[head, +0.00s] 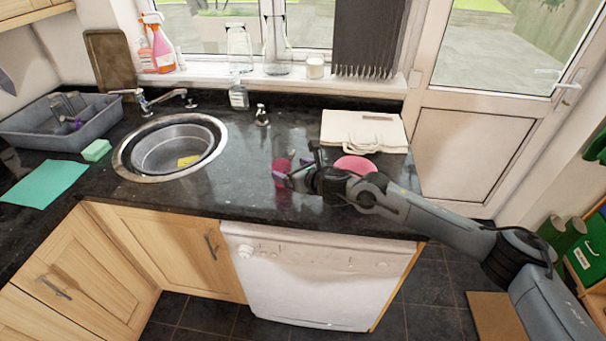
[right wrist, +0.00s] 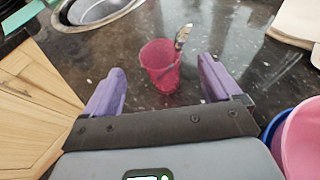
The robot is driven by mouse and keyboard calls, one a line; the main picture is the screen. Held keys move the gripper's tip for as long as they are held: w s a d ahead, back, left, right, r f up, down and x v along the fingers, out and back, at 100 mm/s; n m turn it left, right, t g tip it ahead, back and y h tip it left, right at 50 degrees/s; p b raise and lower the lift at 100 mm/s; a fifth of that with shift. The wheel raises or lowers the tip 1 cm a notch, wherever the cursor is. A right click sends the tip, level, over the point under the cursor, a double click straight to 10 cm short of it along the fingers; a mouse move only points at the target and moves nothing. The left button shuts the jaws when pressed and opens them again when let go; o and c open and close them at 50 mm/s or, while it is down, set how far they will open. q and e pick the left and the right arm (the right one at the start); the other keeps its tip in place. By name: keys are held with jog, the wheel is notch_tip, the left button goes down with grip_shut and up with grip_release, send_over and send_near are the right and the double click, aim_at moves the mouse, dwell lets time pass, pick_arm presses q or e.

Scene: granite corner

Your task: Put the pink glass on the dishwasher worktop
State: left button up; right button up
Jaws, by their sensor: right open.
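The pink glass (head: 280,167) stands on the dark, glossy worktop (head: 240,190) above the white dishwasher (head: 310,275), right of the sink. In the right wrist view the glass (right wrist: 160,68) is upright, at about the middle of the gap between the fingertips. A thin light handle shows at its rim; I cannot tell whether it is inside or behind. My right gripper (head: 297,170) is open, with purple fingers, low over the worktop beside the glass. In the right wrist view the open gripper (right wrist: 162,80) shows no finger touching the glass. My left gripper is out of view.
A folded cream bag (head: 363,130) lies behind. The worktop between sink and glass is clear.

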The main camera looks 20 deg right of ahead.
jog(key=v, duration=0.5)
jog(key=s+a+f+m+g, duration=0.1)
jog(key=s+a+f+m, duration=0.5)
jog(key=s+a+m, duration=0.15)
jog(key=s+a+f+m+g, duration=0.1)
jog(key=s+a+f+m, duration=0.55)
jog(key=s+m, duration=0.2)
jog(key=s+d+f+m+g+h, duration=0.1)
jog(key=s+d+f+m+g, duration=0.1)
jog(key=s+m, duration=0.5)
jog(key=s+d+f+m+g+h, duration=0.1)
jog(key=s+d+f+m+g, duration=0.2)
jog(key=s, duration=0.7)
jog(key=s+d+f+m+g, duration=0.2)
jog(key=s+d+m, duration=0.4)
jog(key=s+m, duration=0.3)
jog(key=shift+s+f+m+g+h, duration=0.3)
jog(key=shift+f+m+h, duration=0.1)
jog(key=shift+f+m, duration=0.4)
jog(key=shift+d+r, duration=0.1)
